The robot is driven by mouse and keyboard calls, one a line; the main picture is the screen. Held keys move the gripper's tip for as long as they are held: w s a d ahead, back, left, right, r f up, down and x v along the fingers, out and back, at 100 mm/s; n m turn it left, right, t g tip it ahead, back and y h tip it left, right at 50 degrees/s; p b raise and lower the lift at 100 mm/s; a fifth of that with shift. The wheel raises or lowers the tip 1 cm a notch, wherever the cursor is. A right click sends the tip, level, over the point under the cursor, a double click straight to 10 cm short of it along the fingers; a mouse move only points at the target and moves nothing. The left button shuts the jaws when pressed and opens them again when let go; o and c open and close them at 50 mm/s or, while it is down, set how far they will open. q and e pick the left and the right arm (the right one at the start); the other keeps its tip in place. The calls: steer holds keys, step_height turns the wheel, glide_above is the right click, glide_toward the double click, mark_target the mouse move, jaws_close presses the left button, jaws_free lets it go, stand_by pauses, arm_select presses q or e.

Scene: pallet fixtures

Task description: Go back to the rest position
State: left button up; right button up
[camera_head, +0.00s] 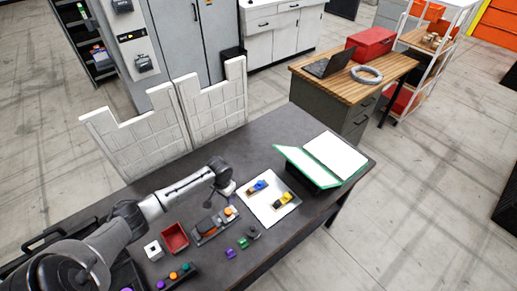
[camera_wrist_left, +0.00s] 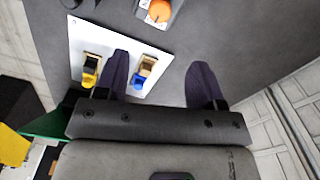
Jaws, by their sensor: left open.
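My left gripper (camera_head: 229,188) hangs above the dark table, at the left edge of a white plate (camera_head: 270,215). In the wrist view its two dark fingers (camera_wrist_left: 160,68) are spread apart with nothing held between them. On the plate sit a blue-ended fixture piece (camera_head: 257,187) and a yellow-ended one (camera_head: 284,200). In the wrist view the blue-ended piece (camera_wrist_left: 141,76) shows beside one finger, and the yellow-ended piece (camera_wrist_left: 91,72) lies further left. I cannot tell the gripper's exact height. My right gripper is not seen.
A red bin (camera_head: 174,238), a dark holder with an orange knob (camera_head: 214,226), and small purple and green blocks (camera_head: 242,243) lie in front. White panels (camera_head: 215,103) stand behind the table.

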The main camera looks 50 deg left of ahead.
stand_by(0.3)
arm_select(q)
steer(key=w+d+r+m+t+y, duration=0.2)
steer(key=d+r, duration=0.1)
steer(key=r, duration=0.3)
steer(key=w+d+r+m+t+y, duration=0.1)
steer(key=w+d+r+m+t, duration=0.15)
steer(key=r, duration=0.25)
steer(key=s+d+r+m+t, duration=0.15)
steer(key=d+r, duration=0.25)
steer(key=d, duration=0.5)
steer(key=s+d+r+t+h, duration=0.1)
steer(key=s+d+h, duration=0.1)
steer(key=s+d, duration=0.9)
steer(key=s+d+f+n+g, duration=0.1)
steer(key=s+f, duration=0.2)
steer(key=s, duration=0.3)
steer(key=s+d+f+g+h, duration=0.1)
steer(key=s+f+g, duration=0.1)
steer(key=s, duration=0.5)
steer(key=shift+d+f+n, duration=0.2)
steer(key=shift+f+n, duration=0.2)
steer(key=shift+f, duration=0.35)
